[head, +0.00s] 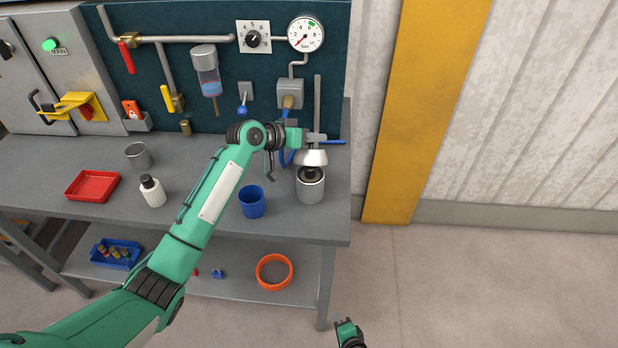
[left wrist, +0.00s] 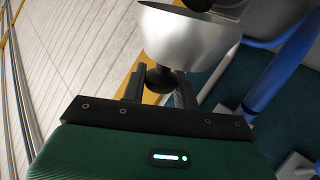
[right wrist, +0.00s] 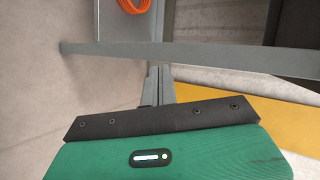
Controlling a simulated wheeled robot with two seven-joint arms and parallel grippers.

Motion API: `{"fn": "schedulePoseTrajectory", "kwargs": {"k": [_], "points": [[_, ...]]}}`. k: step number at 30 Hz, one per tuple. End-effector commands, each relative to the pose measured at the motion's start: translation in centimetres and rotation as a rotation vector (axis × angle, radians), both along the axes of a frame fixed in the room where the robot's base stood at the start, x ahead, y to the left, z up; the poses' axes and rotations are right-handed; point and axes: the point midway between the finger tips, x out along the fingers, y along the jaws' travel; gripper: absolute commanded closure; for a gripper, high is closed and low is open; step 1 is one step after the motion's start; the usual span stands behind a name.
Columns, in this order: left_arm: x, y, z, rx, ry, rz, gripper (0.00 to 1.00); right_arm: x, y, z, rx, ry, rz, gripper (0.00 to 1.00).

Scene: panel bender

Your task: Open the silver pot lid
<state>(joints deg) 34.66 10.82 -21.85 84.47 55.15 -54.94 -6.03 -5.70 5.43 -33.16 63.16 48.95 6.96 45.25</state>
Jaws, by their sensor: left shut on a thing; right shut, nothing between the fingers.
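The silver pot (head: 310,190) stands near the right end of the bench, with its dark opening showing. Its silver domed lid (head: 312,158) is just above the pot, apart from most of the rim; whether it touches at the back I cannot tell. My left gripper (head: 316,138) is shut on the lid's black knob. In the left wrist view the knob (left wrist: 160,78) sits between the fingers and the lid (left wrist: 190,38) lies beyond them. My right gripper (right wrist: 158,85) is shut and empty, low in front of the bench; its hand shows at the bottom of the head view.
A blue cup (head: 252,203) stands left of the pot. A white bottle (head: 152,191), a red tray (head: 92,186) and a metal cup (head: 138,156) are farther left. Pipes and a gauge (head: 305,34) are on the panel behind.

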Motion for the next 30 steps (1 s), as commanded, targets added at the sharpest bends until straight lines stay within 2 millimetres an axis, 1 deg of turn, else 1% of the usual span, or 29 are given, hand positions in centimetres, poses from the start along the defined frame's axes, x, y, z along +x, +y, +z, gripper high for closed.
{"fn": "schedulePoseTrajectory", "kwargs": {"k": [1, 2, 3, 5, 6, 9, 12, 18, 20, 23, 27, 30], "points": [[0.1, 0.1, 0.2, -0.002, -0.006, 0.002, 1.0, 1.9, 1.8, 2.9, 0.122, -0.018, -0.049, 1.0], [0.1, 0.1, 0.3, -0.002, -0.006, 0.002, 1.0, 2.6, 2.8, 4.5, 0.197, -0.02, -0.077, 1.0], [0.1, 0.1, 0.3, -0.002, -0.006, 0.002, 1.0, 3.7, 4.0, 6.6, 0.301, -0.021, -0.115, 1.0], [0.1, 0.1, 0.3, -0.002, -0.006, 0.002, 1.0, 4.9, 5.7, 9.7, 0.455, -0.012, -0.164, 1.0], [0.1, 0.1, 0.3, -0.002, -0.006, 0.002, 1.0, 5.6, 6.8, 11.7, 0.557, -0.003, -0.195, 1.0], [0.1, 0.1, 0.3, -0.002, -0.006, 0.002, 1.0, 6.6, 9.1, 16.3, 0.795, 0.037, -0.254, 1.0], [0.1, 0.1, 0.3, -0.002, -0.006, 0.002, 1.0, 7.1, 10.9, 19.9, 0.992, 0.091, -0.298, 1.0], [0.1, 0.1, 0.3, -0.002, -0.006, 0.002, 1.0, 7.1, 13.8, 25.7, 1.318, 0.222, -0.357, 1.0], [0.1, 0.1, 0.3, -0.002, -0.006, 0.002, 1.0, 7.3, 14.0, 27.3, 1.398, 0.203, -0.399, 1.0], [0.1, 0.1, 0.3, -0.002, -0.006, 0.002, 1.0, 8.0, 13.4, 29.3, 1.477, 0.117, -0.465, 1.0], [0.1, 0.1, 0.3, -0.002, -0.006, 0.002, 1.0, 8.5, 12.2, 31.9, 1.578, -0.003, -0.546, 1.0], [0.1, 0.1, 0.3, -0.002, -0.006, 0.002, 1.0, 8.7, 11.4, 33.4, 1.639, -0.077, -0.591, 1.0]]}}
